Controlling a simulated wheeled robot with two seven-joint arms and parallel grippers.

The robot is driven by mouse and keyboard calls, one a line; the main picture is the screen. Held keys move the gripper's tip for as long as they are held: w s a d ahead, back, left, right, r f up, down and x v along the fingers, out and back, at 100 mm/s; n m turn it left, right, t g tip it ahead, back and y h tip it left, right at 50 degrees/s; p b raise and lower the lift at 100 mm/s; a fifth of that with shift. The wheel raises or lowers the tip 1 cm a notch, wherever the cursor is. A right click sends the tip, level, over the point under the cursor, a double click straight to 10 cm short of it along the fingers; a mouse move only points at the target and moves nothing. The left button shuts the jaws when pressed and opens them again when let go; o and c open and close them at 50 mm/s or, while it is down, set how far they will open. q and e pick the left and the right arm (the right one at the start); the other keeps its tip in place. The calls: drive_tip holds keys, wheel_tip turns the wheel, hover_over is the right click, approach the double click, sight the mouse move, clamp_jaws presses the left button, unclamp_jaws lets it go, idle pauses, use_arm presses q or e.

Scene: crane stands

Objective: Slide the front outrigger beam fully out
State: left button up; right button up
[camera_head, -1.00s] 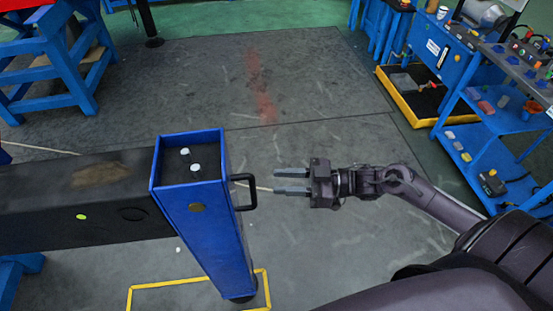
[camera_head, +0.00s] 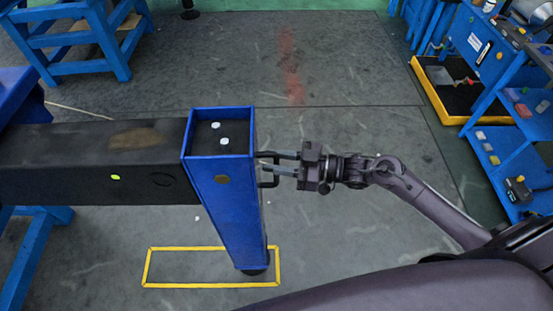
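The dark outrigger beam (camera_head: 85,165) comes in from the left, with a green dot and a worn brown patch on it. Its end joins a blue leg box (camera_head: 225,210) with two white bolt heads on top. A black handle (camera_head: 269,184) sticks out from the right side of the box. My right gripper (camera_head: 268,162) is at the handle, coming from the right. Its two fingers are apart, with their tips overlapping the handle in the picture; I cannot tell whether they touch it. My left gripper is not in view.
A yellow floor outline (camera_head: 150,268) lies around the foot of the leg. Blue trestles (camera_head: 90,40) stand at the back left. A yellow-edged tray (camera_head: 455,100) and a blue shelf cart (camera_head: 500,165) with small items stand at the right. The grey floor between is clear.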

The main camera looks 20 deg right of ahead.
clamp_jaws()
drive_tip(key=shift+w+v, duration=0.25)
drive_tip(key=shift+v, duration=1)
drive_tip(key=shift+o, duration=0.8)
unclamp_jaws()
drive_tip(key=shift+d, duration=0.3)
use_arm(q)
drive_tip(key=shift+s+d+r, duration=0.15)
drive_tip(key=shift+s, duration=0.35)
use_arm(e)
drive_tip(key=shift+s, duration=0.1)
